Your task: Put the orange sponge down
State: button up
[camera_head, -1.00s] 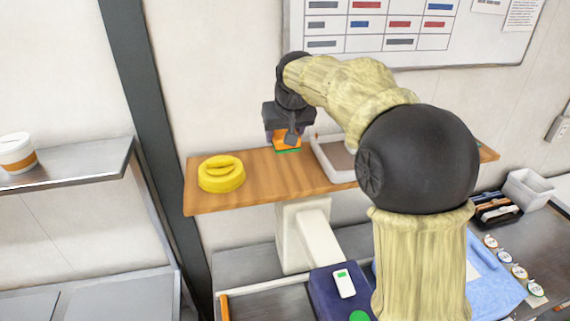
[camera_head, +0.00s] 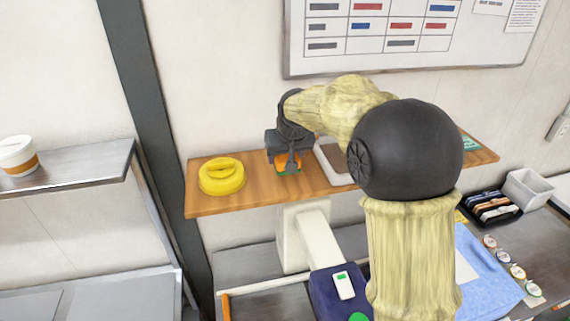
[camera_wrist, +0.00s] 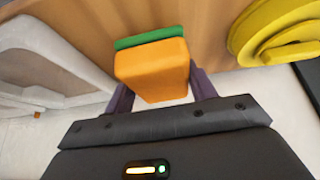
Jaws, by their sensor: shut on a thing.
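The orange sponge (camera_head: 283,158) has a green layer on its lower side. My gripper (camera_head: 287,163) is shut on it, just above or at the wooden shelf (camera_head: 260,190). In the wrist view the sponge (camera_wrist: 152,70) sits between the two dark fingers (camera_wrist: 158,90), its green side towards the wooden surface (camera_wrist: 205,20). I cannot tell whether the sponge touches the shelf. A finger hides part of the sponge in the head view.
A yellow ring-shaped item (camera_head: 222,177) lies to the left on the shelf; it also shows in the wrist view (camera_wrist: 280,35). A white tray (camera_head: 330,172) stands close on the right. Bare shelf lies between the sponge and the yellow item.

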jog(key=shift+s, duration=0.15)
jog(key=shift+f+p, duration=0.65)
jog(key=shift+f, duration=1.2)
jog(key=shift+f, duration=0.15)
jog(key=o, duration=1)
